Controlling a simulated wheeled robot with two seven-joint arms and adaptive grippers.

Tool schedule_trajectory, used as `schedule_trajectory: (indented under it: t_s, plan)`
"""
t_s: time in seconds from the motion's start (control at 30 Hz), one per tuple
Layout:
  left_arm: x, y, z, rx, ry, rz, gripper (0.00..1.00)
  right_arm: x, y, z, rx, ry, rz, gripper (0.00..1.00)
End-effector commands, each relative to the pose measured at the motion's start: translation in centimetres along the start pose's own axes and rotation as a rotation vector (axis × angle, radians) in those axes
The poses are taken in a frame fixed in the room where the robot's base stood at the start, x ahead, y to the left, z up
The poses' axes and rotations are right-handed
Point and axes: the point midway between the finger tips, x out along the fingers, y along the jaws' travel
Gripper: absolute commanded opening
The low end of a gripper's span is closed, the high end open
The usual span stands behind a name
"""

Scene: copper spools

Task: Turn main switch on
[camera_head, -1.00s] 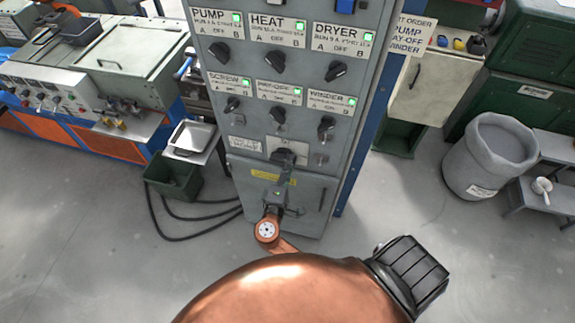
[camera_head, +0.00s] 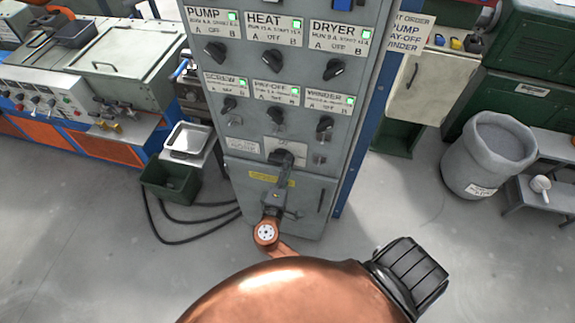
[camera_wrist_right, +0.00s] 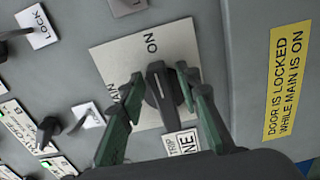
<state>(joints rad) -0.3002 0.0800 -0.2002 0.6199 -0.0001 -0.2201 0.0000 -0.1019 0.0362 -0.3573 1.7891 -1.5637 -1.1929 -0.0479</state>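The main switch is a black rotary knob (camera_wrist_right: 160,95) on a pale plate (camera_wrist_right: 112,62) in the right wrist view. One end of its handle points towards the word ON. My right gripper (camera_wrist_right: 158,84) has its two green fingers on either side of the knob. A gap shows between the left finger and the knob; the right finger is close to it, and I cannot tell whether they touch. In the head view, my right gripper (camera_head: 282,178) reaches the lower part of the grey cabinet (camera_head: 235,170) and partly hides the switch. My left gripper is not in view.
Rotary knobs with lit green lamps fill the cabinet above, such as the HEAT knob (camera_head: 272,56). A yellow door-lock label (camera_wrist_right: 287,82) is beside the switch. A green bin (camera_head: 170,183) and cables lie left. A grey barrel (camera_head: 485,160) stands right.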

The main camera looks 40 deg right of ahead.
Motion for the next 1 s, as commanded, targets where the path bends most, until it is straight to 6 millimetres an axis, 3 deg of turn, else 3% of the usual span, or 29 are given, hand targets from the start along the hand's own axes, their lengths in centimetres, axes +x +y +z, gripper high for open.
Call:
schedule_trajectory:
  t_s: [0.37,0.47,0.8,1.0]
  plan:
    - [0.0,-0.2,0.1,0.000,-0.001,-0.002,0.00,-0.6,0.0,0.0,-0.001,0.001,0.000,0.33]
    - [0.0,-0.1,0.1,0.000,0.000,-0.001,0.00,-1.8,-0.1,0.0,-0.001,0.001,-0.002,0.33]
    - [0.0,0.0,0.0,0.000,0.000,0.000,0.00,-8.8,-0.1,0.0,0.000,0.001,-0.003,0.33]
    - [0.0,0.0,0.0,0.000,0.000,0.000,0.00,-11.3,0.0,0.0,-0.002,0.000,0.000,0.33]
